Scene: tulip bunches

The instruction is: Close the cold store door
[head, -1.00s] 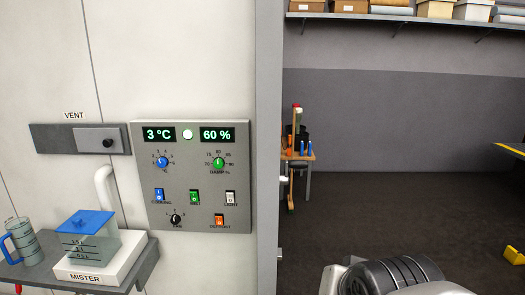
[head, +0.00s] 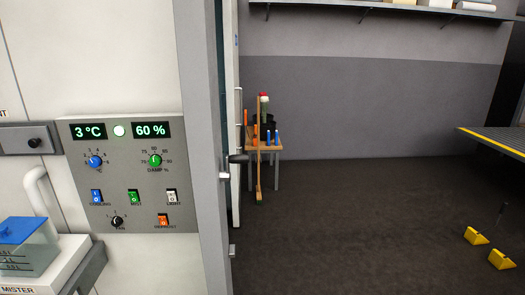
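The cold store wall carries a grey control panel (head: 130,205) that reads 3 °C and 60 %. A grey post (head: 203,120) stands at the wall's right end. Just past the post a narrow white upright panel (head: 231,60) shows almost edge-on; it looks like the cold store door, standing open. A pale vertical bar (head: 239,108) and a dark lever (head: 238,158) show along it. A small metal catch (head: 224,175) sits on the post's edge. Most of the door's face is hidden from this angle. My gripper is not in view.
A small wooden table (head: 266,149) with tools and a broom (head: 258,180) stands beyond the door. A dark bench with a yellow-striped edge (head: 495,142) and yellow blocks (head: 476,236) are at right. The mister (head: 30,250) is at lower left. The middle floor is clear.

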